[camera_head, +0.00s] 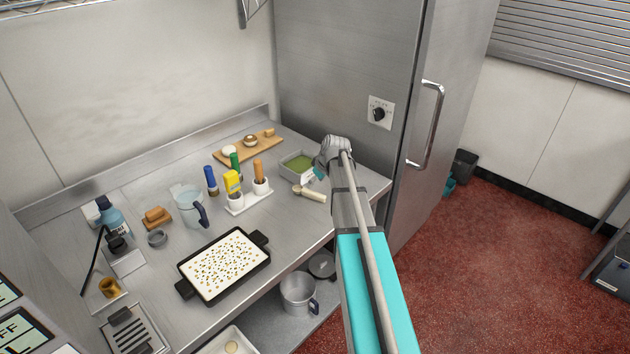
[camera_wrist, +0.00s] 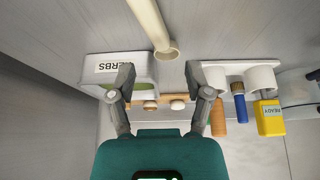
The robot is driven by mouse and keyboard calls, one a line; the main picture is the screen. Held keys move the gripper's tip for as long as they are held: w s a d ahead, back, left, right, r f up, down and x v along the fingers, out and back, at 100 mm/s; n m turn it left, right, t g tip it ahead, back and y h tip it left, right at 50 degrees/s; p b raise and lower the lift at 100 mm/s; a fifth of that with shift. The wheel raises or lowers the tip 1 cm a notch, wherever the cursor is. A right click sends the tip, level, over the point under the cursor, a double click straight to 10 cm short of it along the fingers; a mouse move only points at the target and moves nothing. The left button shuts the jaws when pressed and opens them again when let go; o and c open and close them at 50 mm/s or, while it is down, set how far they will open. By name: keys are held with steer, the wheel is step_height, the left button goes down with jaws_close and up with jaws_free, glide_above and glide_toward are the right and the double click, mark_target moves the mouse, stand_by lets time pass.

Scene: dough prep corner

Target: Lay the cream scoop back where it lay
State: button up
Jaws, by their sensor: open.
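The cream scoop (camera_head: 311,194) lies on the steel counter in front of the herbs tub, near the counter's right part. In the wrist view the scoop (camera_wrist: 152,25) runs from the top edge down to a round end between and beyond my fingertips, with no finger visibly touching it. My gripper (camera_wrist: 160,80) is open and empty. In the head view my gripper (camera_head: 318,174) is just above and behind the scoop, partly hidden by my own wrist.
The herbs tub (camera_head: 299,163) stands close behind the scoop. A wooden board (camera_head: 233,158) lies at the back, a black-rimmed tray (camera_head: 224,264) in front. A steel cabinet (camera_head: 345,80) rises close behind my gripper.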

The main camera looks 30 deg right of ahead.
steer(key=p+v, duration=0.8)
steer(key=v, duration=0.2)
steer(key=shift+s, duration=0.1)
steer(key=shift+a, duration=0.1)
stand_by(0.7)
steer(key=s+a+m+g+h, duration=0.1)
steer(key=s+a+m+g, duration=0.1)
steer(key=s+a, duration=0.7)
steer(key=s+a+f+m+g, duration=0.1)
steer(key=s+a+m+g, duration=0.1)
steer(key=s+a, duration=0.8)
steer(key=a, duration=0.6)
steer(key=shift+s+f+g+h, duration=0.15)
steer(key=shift+f+g+h, duration=0.15)
steer(key=shift+f+h, duration=0.1)
step_height(320, 180, down, 4)
steer(key=b, duration=0.3)
steer(key=shift+r, duration=0.1)
